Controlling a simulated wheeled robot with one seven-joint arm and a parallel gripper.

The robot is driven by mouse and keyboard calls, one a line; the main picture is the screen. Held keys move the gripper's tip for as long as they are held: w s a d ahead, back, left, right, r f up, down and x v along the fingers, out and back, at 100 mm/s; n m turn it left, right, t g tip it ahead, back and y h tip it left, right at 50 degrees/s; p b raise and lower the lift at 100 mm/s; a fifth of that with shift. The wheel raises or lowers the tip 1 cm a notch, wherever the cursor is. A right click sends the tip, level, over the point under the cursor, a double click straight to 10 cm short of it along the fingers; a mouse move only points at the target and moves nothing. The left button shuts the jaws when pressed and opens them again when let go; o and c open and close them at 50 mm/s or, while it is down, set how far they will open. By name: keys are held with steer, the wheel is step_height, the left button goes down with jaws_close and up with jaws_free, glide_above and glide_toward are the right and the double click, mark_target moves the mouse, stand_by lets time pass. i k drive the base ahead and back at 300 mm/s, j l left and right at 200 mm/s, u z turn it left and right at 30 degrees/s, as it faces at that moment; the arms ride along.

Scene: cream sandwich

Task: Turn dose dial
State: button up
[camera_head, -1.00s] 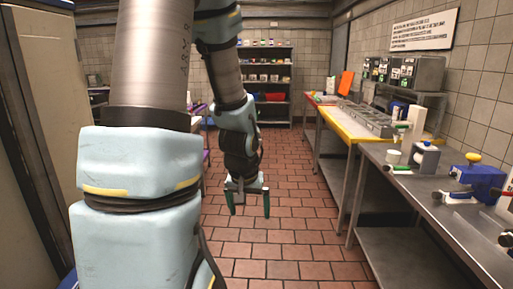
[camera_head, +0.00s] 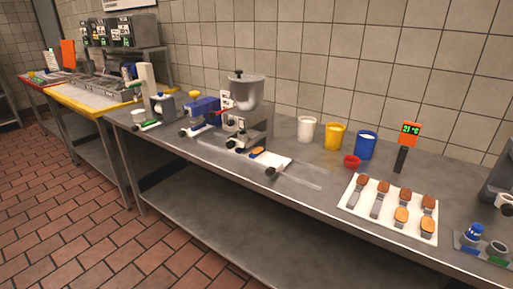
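I cannot make out for sure which part is the dose dial. A grey machine with a round metal hopper (camera_head: 243,92) stands on the steel counter against the wall, with small dark knobs (camera_head: 236,143) low on its front. At the right edge, a small grey unit carries a blue knob (camera_head: 474,232) and a grey round part (camera_head: 497,247). Any markings on these are too small to read. My gripper and arm are out of view.
The steel counter (camera_head: 320,190) holds white (camera_head: 306,129), yellow (camera_head: 334,136) and blue (camera_head: 366,145) cups, a red bowl (camera_head: 352,161), an orange display (camera_head: 410,133) and a white tray (camera_head: 362,225) of several brown-topped pieces. Tiled floor (camera_head: 80,235) is clear at the left.

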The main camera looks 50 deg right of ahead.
mark_target(230, 123)
steer(key=z, duration=1.55)
steer(key=l+u, duration=0.15)
steer(key=u, duration=0.25)
steer(key=l+u, duration=0.1)
steer(key=u, duration=0.35)
steer(key=k+l+u, duration=0.1)
steer(key=u, duration=0.3)
steer(key=k+u, duration=0.1)
steer(key=u, duration=0.35)
